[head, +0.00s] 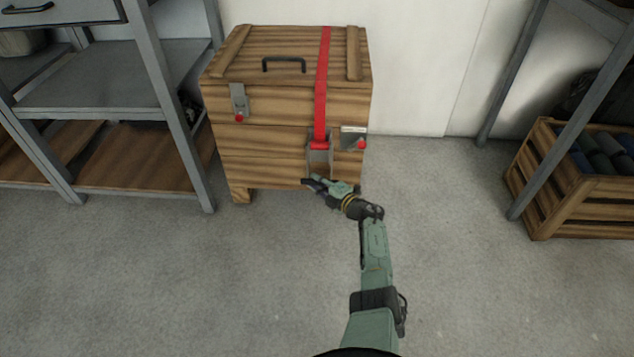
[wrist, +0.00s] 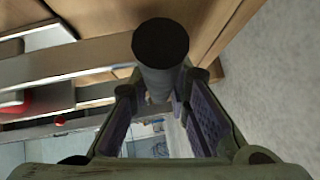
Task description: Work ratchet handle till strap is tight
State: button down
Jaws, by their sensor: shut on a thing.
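A red strap (head: 321,85) runs over the lid and down the front of a wooden chest (head: 265,145). It looks straight and flat against the wood. It ends at the grey and red ratchet (head: 319,146) low on the front, right of the middle. My gripper (head: 316,182) is at the ratchet's lower end, in front of the chest. In the wrist view a dark round handle bar (wrist: 160,48) lies between the fingers of my gripper (wrist: 158,98), which are shut on it. In the head view my gripper mostly hides this bar.
Metal latches with red knobs sit left (head: 239,103) and right (head: 354,138) of the strap. A grey shelf unit (head: 176,110) stands close on the left. A slatted crate (head: 545,190) stands under another rack on the right. The floor (head: 200,290) around my arm is clear.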

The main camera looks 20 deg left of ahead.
jog(key=shift+r, duration=0.1)
jog(key=p, duration=0.2)
jog(key=s+p, duration=0.1)
jog(key=shift+d+r+m+p, duration=0.2)
jog(key=shift+r+m+p, duration=0.1)
jog(key=shift+r+p, duration=0.1)
jog(key=s+d+r+m+g+h+p, duration=0.3)
jog(key=s+r+p, duration=0.7)
jog(key=p, duration=1.7)
jog(key=shift+s+m+g, duration=0.3)
jog(key=shift+s+g, duration=0.2)
jog(key=shift+g, duration=0.2)
jog(key=shift+r, duration=0.1)
